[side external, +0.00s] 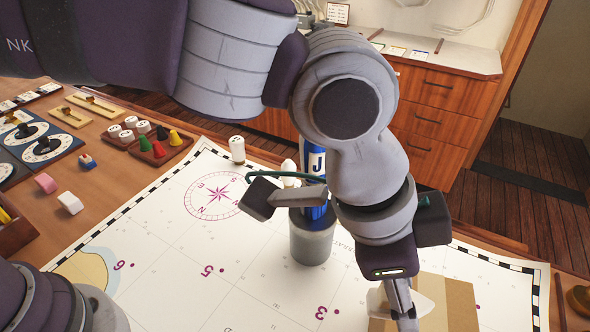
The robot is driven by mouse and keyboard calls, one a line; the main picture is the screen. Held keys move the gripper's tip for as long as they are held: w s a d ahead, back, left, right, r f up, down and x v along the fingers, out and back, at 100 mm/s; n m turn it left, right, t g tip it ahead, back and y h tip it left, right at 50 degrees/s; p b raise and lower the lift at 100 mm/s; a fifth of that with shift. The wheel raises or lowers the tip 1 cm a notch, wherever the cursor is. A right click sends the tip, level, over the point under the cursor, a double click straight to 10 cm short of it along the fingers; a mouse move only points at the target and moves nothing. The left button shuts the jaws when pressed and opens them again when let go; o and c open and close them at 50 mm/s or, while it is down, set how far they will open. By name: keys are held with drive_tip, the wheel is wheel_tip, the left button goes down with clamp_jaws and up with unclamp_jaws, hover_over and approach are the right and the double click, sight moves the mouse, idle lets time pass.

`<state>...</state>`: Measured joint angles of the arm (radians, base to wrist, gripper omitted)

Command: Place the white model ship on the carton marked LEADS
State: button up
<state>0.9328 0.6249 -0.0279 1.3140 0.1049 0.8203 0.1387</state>
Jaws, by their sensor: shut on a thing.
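My gripper (404,312) is at the lower right, pointing down, with its fingers shut on a white thing. The white model ship (380,302) shows only as pale pieces on either side of the finger. A brown carton (455,302) lies directly behind and around it in the picture, cut off by the bottom edge. I cannot read any marking on the carton. Whether the ship touches the carton top or hangs just above it is hidden.
A grey cylinder (312,243) with a blue item marked J stands left of my gripper, partly behind my arm. A chart (165,265) covers the table. Coloured pegs (158,148), small blocks (70,203) and dial panels (40,145) lie at the left.

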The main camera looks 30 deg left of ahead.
drive_tip(key=shift+w+d+f, duration=0.1)
drive_tip(key=shift+w+d, duration=0.3)
drive_tip(key=shift+d, duration=0.2)
drive_tip(key=shift+f, duration=1.75)
drive_tip(key=o, duration=0.9)
drive_tip(key=shift+f, duration=0.1)
drive_tip(key=shift+o, duration=0.2)
